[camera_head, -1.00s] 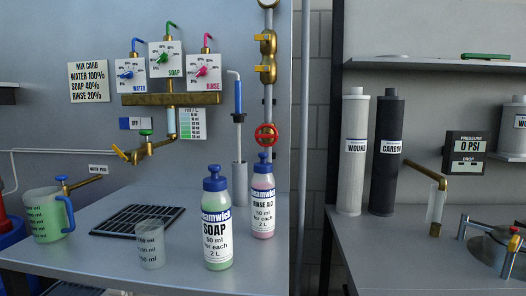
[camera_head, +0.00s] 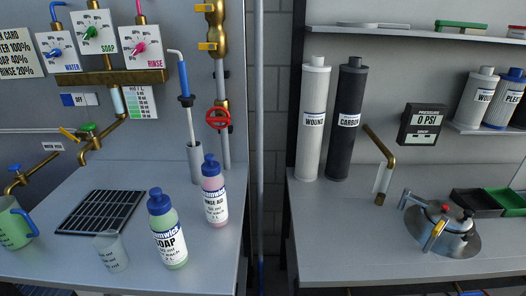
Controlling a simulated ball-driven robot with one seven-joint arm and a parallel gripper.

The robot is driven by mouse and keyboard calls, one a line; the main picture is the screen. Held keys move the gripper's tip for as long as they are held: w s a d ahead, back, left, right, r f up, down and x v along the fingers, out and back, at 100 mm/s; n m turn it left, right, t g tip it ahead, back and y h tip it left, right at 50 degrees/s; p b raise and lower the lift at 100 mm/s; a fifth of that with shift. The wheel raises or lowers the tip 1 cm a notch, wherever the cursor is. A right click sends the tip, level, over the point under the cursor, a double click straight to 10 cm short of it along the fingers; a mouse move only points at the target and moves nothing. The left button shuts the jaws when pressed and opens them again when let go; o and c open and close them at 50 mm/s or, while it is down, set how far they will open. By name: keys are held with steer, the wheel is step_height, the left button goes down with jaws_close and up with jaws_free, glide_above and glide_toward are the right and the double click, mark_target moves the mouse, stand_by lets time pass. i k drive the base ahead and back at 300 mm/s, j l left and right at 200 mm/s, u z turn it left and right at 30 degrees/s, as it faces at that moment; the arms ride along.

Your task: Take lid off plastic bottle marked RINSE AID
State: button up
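The RINSE AID bottle (camera_head: 214,197) stands upright on the left counter, pink with a white label. Its blue lid (camera_head: 210,165) is on top of it. The SOAP bottle (camera_head: 168,236), green with a blue lid, stands in front and to the left of it, a small gap apart. My gripper is not in view.
A clear measuring cup (camera_head: 111,251), a black drain grate (camera_head: 98,211) and a green jug (camera_head: 14,224) are on the left counter (camera_head: 205,265). A grey holder (camera_head: 195,162) stands behind the RINSE AID bottle. A gap separates the right counter (camera_head: 340,235), which carries a metal fitting (camera_head: 446,236).

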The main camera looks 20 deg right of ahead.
mark_target(211, 168)
steer(key=i+j+z, duration=0.1)
steer(key=j+z, duration=0.2)
steer(key=i+j+z, duration=0.1)
steer(key=j+z, duration=0.5)
steer(key=i+j, duration=0.05)
